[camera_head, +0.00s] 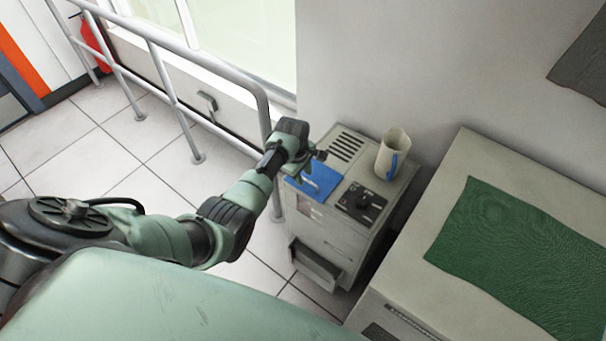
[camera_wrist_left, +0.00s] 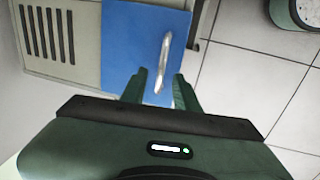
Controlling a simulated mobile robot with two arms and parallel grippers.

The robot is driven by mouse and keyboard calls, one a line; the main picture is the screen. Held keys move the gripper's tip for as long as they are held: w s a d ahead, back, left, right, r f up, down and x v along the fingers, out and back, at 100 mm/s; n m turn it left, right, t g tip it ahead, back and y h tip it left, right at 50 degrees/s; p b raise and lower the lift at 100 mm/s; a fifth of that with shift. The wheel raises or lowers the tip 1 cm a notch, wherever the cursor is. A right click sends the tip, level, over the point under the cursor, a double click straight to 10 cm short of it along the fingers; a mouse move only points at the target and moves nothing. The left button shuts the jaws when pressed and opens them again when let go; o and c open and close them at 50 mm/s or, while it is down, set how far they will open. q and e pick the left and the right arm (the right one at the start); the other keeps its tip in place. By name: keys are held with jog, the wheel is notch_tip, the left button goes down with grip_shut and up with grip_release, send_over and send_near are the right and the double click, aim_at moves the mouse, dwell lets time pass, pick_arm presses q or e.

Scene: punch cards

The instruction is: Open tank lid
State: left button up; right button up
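The tank lid is a blue panel (camera_head: 325,175) on top of a grey cabinet (camera_head: 335,235), and it looks shut. It also shows in the left wrist view (camera_wrist_left: 125,40), with a pale metal handle (camera_wrist_left: 165,55). My left gripper (camera_head: 314,162) is over the lid in the head view. In the left wrist view its two green fingers (camera_wrist_left: 160,80) are apart, with the near end of the handle showing between them. I cannot tell whether they touch the handle. My right gripper is not in view.
A metal railing (camera_head: 170,85) is at left. A larger cabinet with a green mat (camera_head: 520,250) is at right.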

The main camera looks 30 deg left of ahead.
pick_arm(q)
grip_shut()
dwell(1.4)
